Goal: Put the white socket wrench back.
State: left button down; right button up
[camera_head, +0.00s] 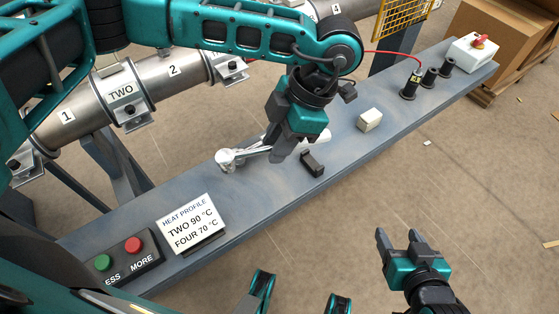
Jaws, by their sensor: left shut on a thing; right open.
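The white socket wrench (229,159) is held low over the grey bench, with its round head to the left and its other end showing right of the gripper. My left gripper (279,152) points down and is shut on the wrench's middle, hiding part of it. A small black bracket (312,164) stands on the bench just right of and in front of this gripper. Whether the wrench touches the bench is unclear. My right gripper (397,244) is open and empty, off the bench's front edge at lower right.
The grey bench (265,195) carries a heat profile sign (190,224), a button box (122,257), a pale block (369,120), several black posts (409,88) and a white box with a red knob (470,50). A steel barrel (165,78) runs behind.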

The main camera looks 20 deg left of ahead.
pick_arm(q)
jog(key=f+n, duration=0.1)
jog(key=n+g+b, duration=0.1)
jog(key=shift+s+d+f+n+h, duration=0.1)
jog(key=shift+d+f+n+h, duration=0.05)
jog(key=shift+f+n+h, duration=0.25)
jog(key=shift+n, duration=0.4)
jog(key=shift+d, duration=0.1)
jog(key=shift+f+b, duration=0.3)
jog(key=shift+b, duration=0.1)
notch_tip(320, 180, down, 5)
jog(key=b, duration=0.4)
jog(key=shift+f, duration=0.45)
jog(key=shift+f+b, duration=0.2)
jog(key=shift+b, duration=0.2)
jog(key=shift+f+b, duration=0.8)
jog(key=shift+f, duration=0.25)
